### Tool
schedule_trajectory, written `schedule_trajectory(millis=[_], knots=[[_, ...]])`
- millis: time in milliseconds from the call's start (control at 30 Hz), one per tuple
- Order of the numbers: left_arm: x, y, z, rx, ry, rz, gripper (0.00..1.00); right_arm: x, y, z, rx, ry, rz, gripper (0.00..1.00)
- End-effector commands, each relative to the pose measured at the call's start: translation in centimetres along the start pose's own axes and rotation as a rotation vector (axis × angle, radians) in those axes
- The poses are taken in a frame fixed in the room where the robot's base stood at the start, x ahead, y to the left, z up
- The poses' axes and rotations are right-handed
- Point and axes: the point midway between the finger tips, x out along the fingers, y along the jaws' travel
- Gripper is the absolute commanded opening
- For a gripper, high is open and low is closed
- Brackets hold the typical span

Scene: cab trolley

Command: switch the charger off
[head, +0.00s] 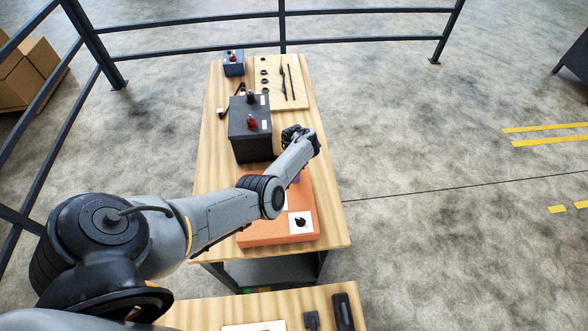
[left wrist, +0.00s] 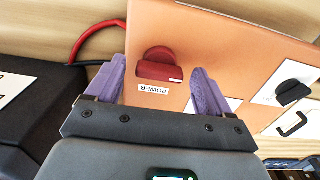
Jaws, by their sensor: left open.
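The charger is an orange box (head: 275,235) on the wooden trolley top, partly hidden by my left arm in the head view. In the left wrist view, its orange face (left wrist: 220,50) carries a red power knob (left wrist: 160,68) with a white "POWER" label beside it. My left gripper (left wrist: 158,80) is open, with its purple fingers on either side of the knob. A gap shows between the knob and each finger; I cannot tell the depth. The head view mostly hides this gripper and the red knob. My right gripper is in neither view.
A black knob (head: 300,222) on a white plate is on the charger; it also shows in the left wrist view (left wrist: 291,92). A dark battery (head: 250,140) stands behind the charger. A smaller battery (head: 233,68) and a tool board (head: 290,88) lie farther back.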

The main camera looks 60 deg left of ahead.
Motion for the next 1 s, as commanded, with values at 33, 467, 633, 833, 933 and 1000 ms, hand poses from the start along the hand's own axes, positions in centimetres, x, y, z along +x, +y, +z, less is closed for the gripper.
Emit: schedule_trajectory(millis=[33, 467, 633, 833, 933, 1000], knots=[[0.0, 0.0, 0.0, 0.0, 0.0, 0.0, 0.81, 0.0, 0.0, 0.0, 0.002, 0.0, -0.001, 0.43], [-4.1, 0.1, 0.0, 0.0, 0.0, 0.003, 0.81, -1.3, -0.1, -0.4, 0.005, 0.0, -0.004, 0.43], [-7.1, 0.1, 0.0, 0.001, 0.0, 0.002, 0.81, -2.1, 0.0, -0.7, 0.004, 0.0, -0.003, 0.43], [-9.7, 0.1, 0.0, -0.001, 0.0, 0.001, 0.81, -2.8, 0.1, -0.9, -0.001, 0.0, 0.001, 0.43], [-10.4, 0.0, 0.0, 0.0, 0.0, 0.0, 0.81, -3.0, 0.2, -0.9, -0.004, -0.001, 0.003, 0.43], [-10.7, 0.0, 0.0, 0.0, 0.0, 0.0, 0.81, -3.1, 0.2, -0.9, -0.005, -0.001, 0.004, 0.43]])
